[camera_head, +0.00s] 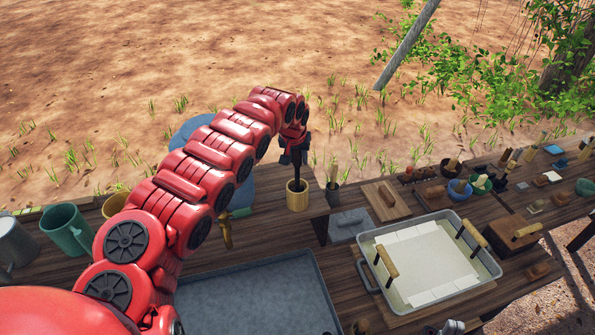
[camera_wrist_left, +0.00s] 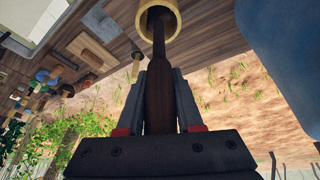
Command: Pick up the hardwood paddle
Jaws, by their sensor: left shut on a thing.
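The hardwood paddle (camera_wrist_left: 158,85) is a dark brown, slim wooden piece in the left wrist view. Its far end reaches into the mouth of a tan-yellow cup (camera_wrist_left: 173,10). In the head view the cup (camera_head: 297,203) stands on the wooden table, and a short dark part of the paddle (camera_head: 297,184) shows at its mouth. My left gripper (camera_head: 294,160) is above the cup, shut on the paddle's upper part, with one finger on each side in the left wrist view. The paddle's lower end is hidden inside the cup.
A dark pot with a brush handle (camera_head: 332,190) stands just right of the cup. A grey tray (camera_head: 255,290) lies in front. Green and grey mugs (camera_head: 68,232) stand at the left.

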